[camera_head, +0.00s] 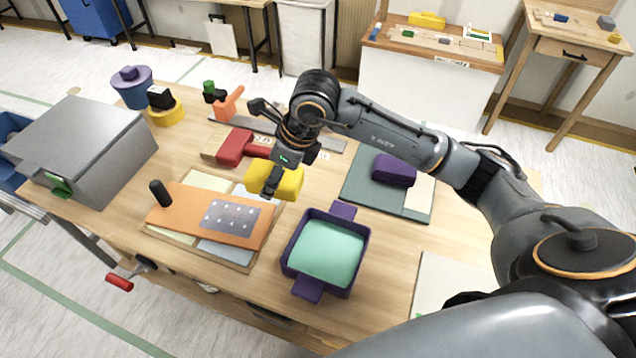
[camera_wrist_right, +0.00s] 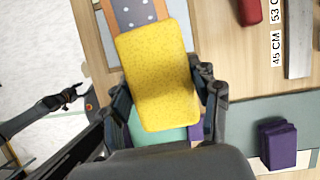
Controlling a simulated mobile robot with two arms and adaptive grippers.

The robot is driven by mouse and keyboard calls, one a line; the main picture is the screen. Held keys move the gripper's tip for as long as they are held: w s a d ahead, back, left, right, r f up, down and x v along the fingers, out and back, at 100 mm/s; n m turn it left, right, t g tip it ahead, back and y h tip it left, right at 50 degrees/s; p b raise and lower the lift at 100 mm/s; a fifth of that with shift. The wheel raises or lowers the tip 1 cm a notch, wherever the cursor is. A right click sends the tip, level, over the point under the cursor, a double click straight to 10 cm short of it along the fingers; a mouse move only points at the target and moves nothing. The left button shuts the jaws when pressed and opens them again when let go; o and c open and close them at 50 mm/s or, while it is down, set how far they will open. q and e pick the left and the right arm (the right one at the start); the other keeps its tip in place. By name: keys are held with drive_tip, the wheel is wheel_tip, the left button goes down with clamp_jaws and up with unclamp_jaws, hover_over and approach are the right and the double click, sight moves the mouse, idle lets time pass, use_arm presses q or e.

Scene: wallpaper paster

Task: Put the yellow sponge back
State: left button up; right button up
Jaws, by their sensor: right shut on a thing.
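The yellow sponge (camera_head: 287,184) is held above the table, between the orange board and the purple tray. It fills the middle of the right wrist view (camera_wrist_right: 158,75). My right gripper (camera_head: 270,178) is shut on it, with fingers at both sides in the wrist view (camera_wrist_right: 163,97). The purple tray (camera_head: 346,281) with two handles holds a mint-green pad (camera_head: 327,252); in the wrist view the sponge partly hides them. A dark jointed arm, apparently my left one, shows at the left of the wrist view, its gripper (camera_wrist_right: 68,97) too small to read.
The orange board (camera_head: 190,213) with a black knob lies left of the tray. A red block (camera_head: 234,147) and a ruler lie behind. A purple block (camera_head: 394,170) rests on a green mat (camera_head: 365,205) at right. A grey box (camera_head: 85,140) stands at left.

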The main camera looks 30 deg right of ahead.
drive_tip(key=shift+w+m, duration=0.1)
drive_tip(key=shift+m, duration=0.2)
drive_tip(key=shift+d, duration=0.15)
drive_tip(key=w+d+f+p, duration=0.1)
drive_tip(key=d+f, duration=0.1)
drive_tip(key=d, duration=0.1)
drive_tip(key=w+d+f+p, duration=0.1)
drive_tip(key=w+d+f, duration=0.1)
drive_tip(key=d+f, duration=0.1)
drive_tip(key=w+d+f+p, duration=0.1)
drive_tip(key=d+f, duration=0.1)
drive_tip(key=d, duration=0.3)
drive_tip(key=shift+w+f, duration=0.35)
drive_tip(key=shift+w+d+f, duration=0.2)
drive_tip(key=shift+d+f, duration=0.25)
drive_tip(key=shift+f, duration=0.15)
drive_tip(key=f+p, duration=0.1)
drive_tip(key=f, duration=0.2)
drive_tip(key=shift+w+d+f+p, duration=0.2)
drive_tip(key=shift+d+f+p, duration=0.05)
drive_tip(key=shift+d+p, duration=0.15)
drive_tip(key=shift+f, duration=0.1)
